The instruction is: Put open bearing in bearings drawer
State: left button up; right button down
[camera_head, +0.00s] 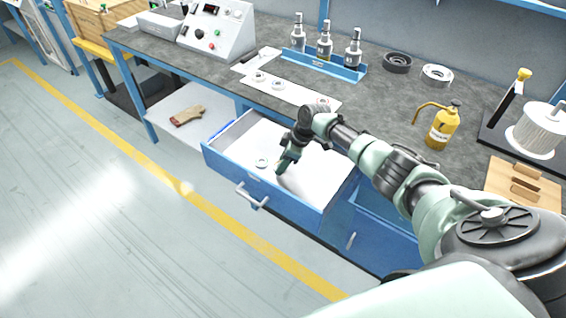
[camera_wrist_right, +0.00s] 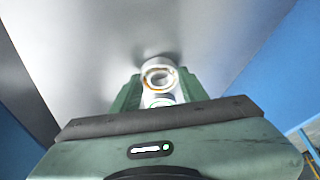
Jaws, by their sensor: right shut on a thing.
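My right gripper (camera_head: 281,170) points down inside the open blue drawer (camera_head: 262,190) and is low over its pale floor. In the right wrist view, a ring-shaped open bearing (camera_wrist_right: 159,77) with an orange-brown inner ring sits between the fingertips, and the gripper is shut on it. A second pale ring (camera_wrist_right: 161,102) shows partly between the fingers. Another bearing (camera_head: 261,163) lies on the drawer floor, left of the gripper in the head view. The held bearing is hard to make out in the head view. My left gripper is not in view.
Several rings lie on a white strip (camera_head: 300,95) on the bench above the drawer. A yellow oil can (camera_head: 442,128), a blue rack (camera_head: 322,66) of spindles and a control box (camera_head: 217,30) stand on the bench. The drawer's walls surround the gripper.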

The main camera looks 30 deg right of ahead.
jog(key=shift+f, duration=0.2)
jog(key=c, duration=0.8)
grip_release()
jog(key=shift+o, duration=0.2)
jog(key=shift+r, duration=0.1)
jog(key=shift+r, duration=0.25)
jog(key=p+v, duration=0.1)
jog(key=v, duration=1)
jog(key=shift+s+r, duration=0.15)
jog(key=shift+r, duration=0.2)
jog(key=shift+d, duration=0.1)
